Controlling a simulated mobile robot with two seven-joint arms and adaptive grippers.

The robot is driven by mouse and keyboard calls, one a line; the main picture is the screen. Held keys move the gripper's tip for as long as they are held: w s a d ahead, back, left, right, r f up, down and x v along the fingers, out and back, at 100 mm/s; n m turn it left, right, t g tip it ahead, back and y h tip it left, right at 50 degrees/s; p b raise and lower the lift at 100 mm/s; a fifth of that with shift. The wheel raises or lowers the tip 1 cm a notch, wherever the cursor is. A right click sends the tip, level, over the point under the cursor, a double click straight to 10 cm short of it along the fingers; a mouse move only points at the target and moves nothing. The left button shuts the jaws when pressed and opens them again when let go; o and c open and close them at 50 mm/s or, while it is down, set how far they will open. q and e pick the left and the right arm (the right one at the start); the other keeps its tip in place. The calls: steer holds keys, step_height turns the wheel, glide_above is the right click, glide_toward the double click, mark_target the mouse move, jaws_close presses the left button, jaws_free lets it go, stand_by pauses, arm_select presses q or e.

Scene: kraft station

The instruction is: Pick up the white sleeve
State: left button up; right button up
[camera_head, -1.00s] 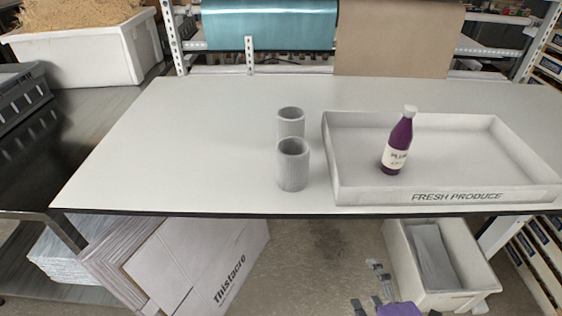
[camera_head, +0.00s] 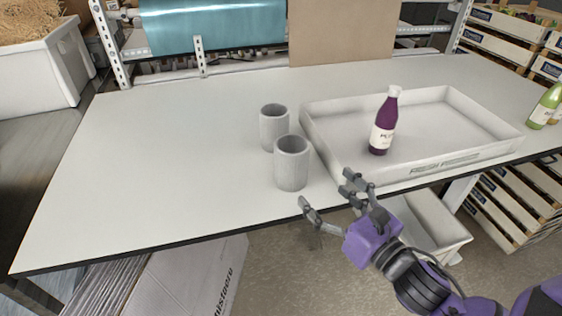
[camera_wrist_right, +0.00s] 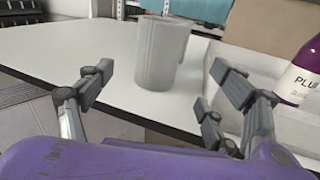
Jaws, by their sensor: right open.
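Two white-grey hollow sleeves stand upright on the white table. The nearer sleeve (camera_head: 291,168) is close to the front edge, and the other sleeve (camera_head: 273,130) is just behind it to the left. My right gripper (camera_head: 328,193) is open and empty at the table's front edge, just in front and to the right of the nearer sleeve. In the right wrist view a sleeve (camera_wrist_right: 160,52) shows beyond and between the open fingers (camera_wrist_right: 158,88), apart from them; it mostly hides the other one. My left gripper is out of view.
A white tray (camera_head: 322,158) marked "FRESH PRODUCE" stands right of the sleeves, with a purple bottle (camera_head: 382,125) in it. Green bottles (camera_head: 545,108) stand at the far right. The table's left side (camera_head: 150,160) is clear.

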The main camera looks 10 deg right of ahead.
mark_target(283, 150)
steer(key=shift+w+a+r+n, duration=0.2)
steer(key=shift+w+a, duration=0.05)
steer(key=shift+w, duration=0.35)
steer(key=shift+w+a+r+n, duration=0.15)
steer(key=shift+w+a+n, duration=0.05)
steer(key=shift+w, duration=0.35)
steer(key=p+x, duration=0.1)
steer(key=x, duration=0.9)
steer(key=shift+w+a, duration=0.2)
steer(key=shift+w, duration=0.15)
steer(key=shift+s, duration=0.1)
steer(key=shift+c, duration=0.9)
steer(key=c, duration=0.6)
